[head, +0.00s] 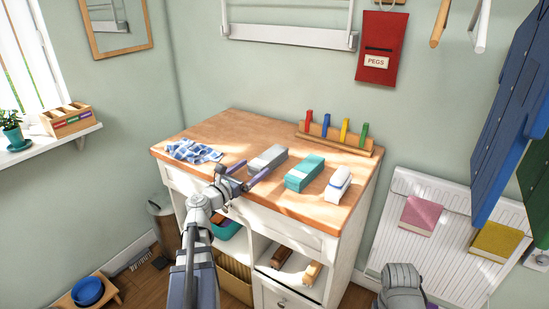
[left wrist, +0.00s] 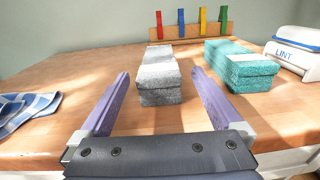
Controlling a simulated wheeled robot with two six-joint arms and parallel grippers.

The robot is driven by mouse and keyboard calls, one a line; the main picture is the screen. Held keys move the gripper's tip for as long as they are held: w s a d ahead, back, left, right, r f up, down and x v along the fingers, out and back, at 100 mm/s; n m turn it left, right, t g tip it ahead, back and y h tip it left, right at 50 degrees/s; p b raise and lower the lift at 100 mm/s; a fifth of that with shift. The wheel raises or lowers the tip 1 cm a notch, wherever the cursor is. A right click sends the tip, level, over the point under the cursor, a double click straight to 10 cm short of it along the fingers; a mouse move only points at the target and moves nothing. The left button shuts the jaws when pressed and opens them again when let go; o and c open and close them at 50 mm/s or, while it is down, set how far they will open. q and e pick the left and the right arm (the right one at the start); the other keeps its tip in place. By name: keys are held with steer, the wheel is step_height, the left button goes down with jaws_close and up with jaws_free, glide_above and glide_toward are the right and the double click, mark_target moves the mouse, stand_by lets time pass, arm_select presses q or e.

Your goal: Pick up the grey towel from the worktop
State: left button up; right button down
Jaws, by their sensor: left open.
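The grey towel (head: 268,158) lies folded in a long block on the wooden worktop (head: 225,128). In the left wrist view the grey towel (left wrist: 160,82) sits ahead, between the two purple fingers and just beyond or level with their tips. My left gripper (head: 248,172) is open and empty, at the front edge of the worktop, pointing at the towel's near end. It also shows in the left wrist view (left wrist: 158,78). No finger visibly touches the towel. My right gripper is not seen; only part of my right arm shows at the bottom right of the head view.
A teal towel (head: 304,172) lies to the right of the grey one, then a white lint box (head: 338,184). A blue checked cloth (head: 193,151) lies at the left. A rack with coloured pegs (head: 338,138) stands behind. Bare wood separates the grey towel from the cloth.

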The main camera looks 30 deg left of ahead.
mark_target(266, 157)
arm_select(q)
steer(key=shift+w, duration=0.3)
steer(key=shift+w+d+f, duration=0.1)
steer(key=shift+w+d, duration=0.1)
steer(key=shift+w, duration=1.75)
steer(key=shift+w+d, duration=0.2)
steer(key=shift+w, duration=1.75)
steer(key=shift+c, duration=0.4)
steer(key=c, duration=1.3)
step_height(266, 157, up, 10)
steer(key=p, duration=1)
